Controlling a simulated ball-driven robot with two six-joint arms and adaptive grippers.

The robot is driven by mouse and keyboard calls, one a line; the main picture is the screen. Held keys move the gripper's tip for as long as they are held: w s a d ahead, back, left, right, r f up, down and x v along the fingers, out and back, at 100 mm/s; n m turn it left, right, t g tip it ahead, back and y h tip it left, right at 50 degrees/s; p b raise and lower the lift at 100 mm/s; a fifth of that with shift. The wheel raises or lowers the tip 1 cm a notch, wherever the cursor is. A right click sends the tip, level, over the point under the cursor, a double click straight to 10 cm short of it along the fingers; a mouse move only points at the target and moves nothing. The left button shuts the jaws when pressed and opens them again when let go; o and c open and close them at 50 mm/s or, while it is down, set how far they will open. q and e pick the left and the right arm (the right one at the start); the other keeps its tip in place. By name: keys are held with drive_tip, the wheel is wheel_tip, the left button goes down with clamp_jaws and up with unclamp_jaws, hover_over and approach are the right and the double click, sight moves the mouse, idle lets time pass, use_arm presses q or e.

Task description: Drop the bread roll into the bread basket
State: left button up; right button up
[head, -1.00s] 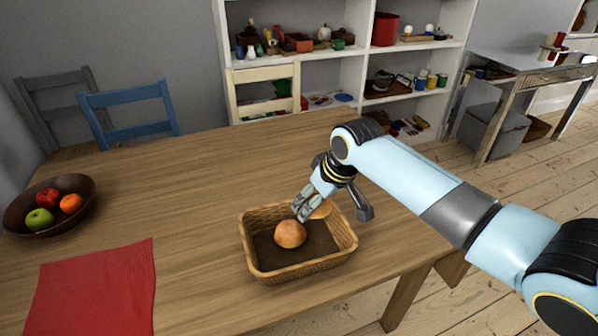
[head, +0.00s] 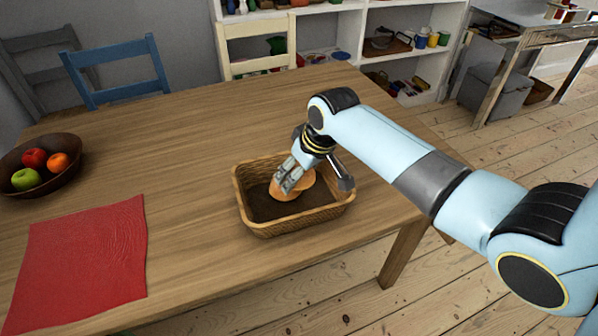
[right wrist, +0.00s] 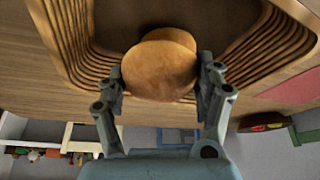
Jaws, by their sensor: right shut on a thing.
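The wicker bread basket (head: 262,231) stands near the table's front edge, with a dark lining. My right gripper (head: 287,184) reaches down inside its rim. In the right wrist view its fingers (right wrist: 160,85) are shut on a round, golden-brown bread roll (right wrist: 157,75). A second rounded edge of bread (right wrist: 172,37) shows just behind that roll, overlapping it. In the head view bread (head: 292,197) shows around the fingertips, which hide part of it. I cannot tell whether the held roll touches the basket floor. My left gripper is out of view.
A wooden bowl of fruit (head: 66,181) stands at the table's left. A red cloth (head: 80,255) lies left of the basket. Blue (head: 120,72) and cream (head: 258,45) chairs stand behind the table. The table between bowl and basket is clear.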

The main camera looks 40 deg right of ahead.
drive_tip(key=o, duration=1.1)
drive_tip(key=shift+r, duration=0.2)
drive_tip(key=v, duration=1.1)
drive_tip(key=shift+s+r, duration=0.25)
drive_tip(key=shift+r, duration=0.05)
drive_tip(key=shift+d, duration=0.1)
